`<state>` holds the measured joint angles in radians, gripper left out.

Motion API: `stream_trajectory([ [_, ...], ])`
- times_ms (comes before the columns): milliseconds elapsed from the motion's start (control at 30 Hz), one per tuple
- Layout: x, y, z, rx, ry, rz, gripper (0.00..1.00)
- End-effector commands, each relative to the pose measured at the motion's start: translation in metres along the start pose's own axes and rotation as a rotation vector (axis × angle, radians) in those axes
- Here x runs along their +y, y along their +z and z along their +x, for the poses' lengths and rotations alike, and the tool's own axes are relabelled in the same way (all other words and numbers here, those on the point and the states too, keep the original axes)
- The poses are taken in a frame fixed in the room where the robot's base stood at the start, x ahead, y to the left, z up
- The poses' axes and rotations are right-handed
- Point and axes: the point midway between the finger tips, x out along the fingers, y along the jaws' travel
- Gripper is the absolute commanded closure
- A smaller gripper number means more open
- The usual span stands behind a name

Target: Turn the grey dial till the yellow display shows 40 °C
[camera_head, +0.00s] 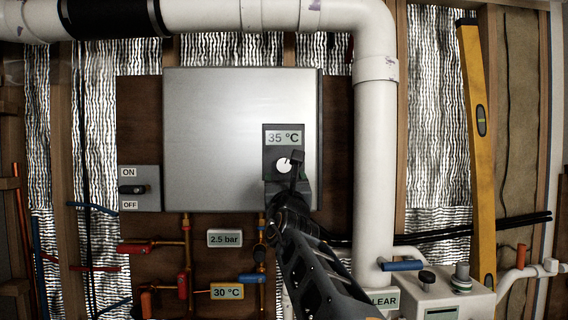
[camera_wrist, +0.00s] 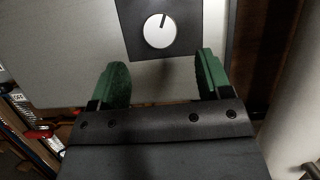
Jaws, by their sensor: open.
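The pale grey, nearly white round dial (camera_head: 284,165) sits on a black panel (camera_head: 270,152) on the heater's front. In the wrist view the dial (camera_wrist: 160,31) has a dark pointer mark aimed up and slightly right. My gripper (camera_wrist: 160,72) is open and empty, its green fingers apart and just below the dial in that view. Contact with the dial is not visible. In the head view my gripper (camera_head: 290,172) partly covers the dial's right side. A yellow-framed display (camera_head: 227,292) low on the board reads 30 °C. A pale display (camera_head: 284,138) above the dial reads 35 °C.
The silver heater box (camera_head: 215,130) hangs on a brown board. Left of it is an ON/OFF switch (camera_head: 133,189). A pressure display (camera_head: 225,238) reads 2.5 bar. A thick white pipe (camera_head: 375,180) runs down close to the right of my arm. Valves and pipes lie below.

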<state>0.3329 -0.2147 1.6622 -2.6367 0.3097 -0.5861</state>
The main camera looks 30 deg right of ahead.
Motion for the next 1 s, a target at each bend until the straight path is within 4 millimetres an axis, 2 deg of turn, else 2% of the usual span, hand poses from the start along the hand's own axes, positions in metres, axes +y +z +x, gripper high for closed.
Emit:
stream_trajectory([
  [33,0.0,0.003,0.012,0.002,-0.001,-0.002,0.28],
  [200,-0.001,0.003,0.042,0.001,-0.001,0.001,0.28],
  [400,0.0,0.002,0.067,0.0,-0.001,0.002,0.28],
  [600,0.0,0.001,0.077,-0.001,0.0,0.002,0.28],
  [933,0.0,0.0,0.079,-0.001,0.0,0.002,0.28],
  [1000,0.0,0.0,0.079,-0.001,0.0,0.002,0.34],
])
